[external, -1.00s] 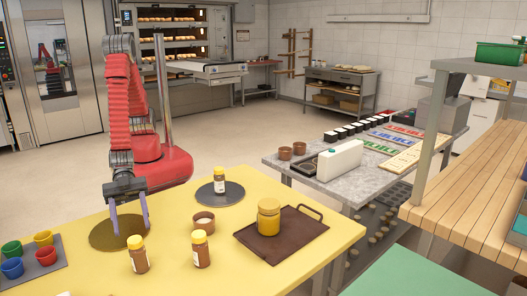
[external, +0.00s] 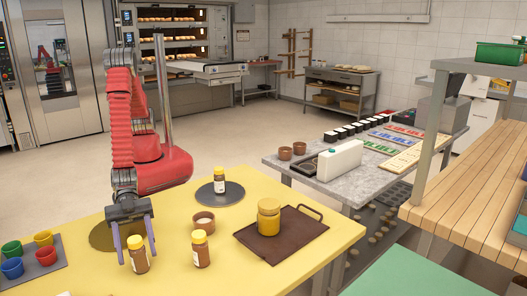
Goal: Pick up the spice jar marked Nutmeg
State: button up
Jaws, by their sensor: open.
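Three spice jars with yellow lids and brown contents stand upright on the yellow table: a front-left jar (external: 138,256), a front-middle jar (external: 201,250) and a back jar (external: 219,181) on a dark round mat. Their labels are too small to read, so I cannot tell which one is Nutmeg. My gripper (external: 137,257) points down, open and empty. In the picture its two fingers lie on either side of the front-left jar. I cannot tell whether they are around it or just behind it.
A small bowl (external: 204,221) sits between the jars. Coloured cups (external: 44,238) stand on a grey mat at the left. A brown round mat (external: 103,240) lies behind my gripper.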

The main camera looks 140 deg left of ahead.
aim_at(139, 260)
jog(key=shift+w, duration=0.1)
jog(key=shift+x, duration=2.5)
jog(key=shift+w+r, duration=0.1)
jog(key=shift+r, duration=0.15)
jog(key=c, duration=1.2)
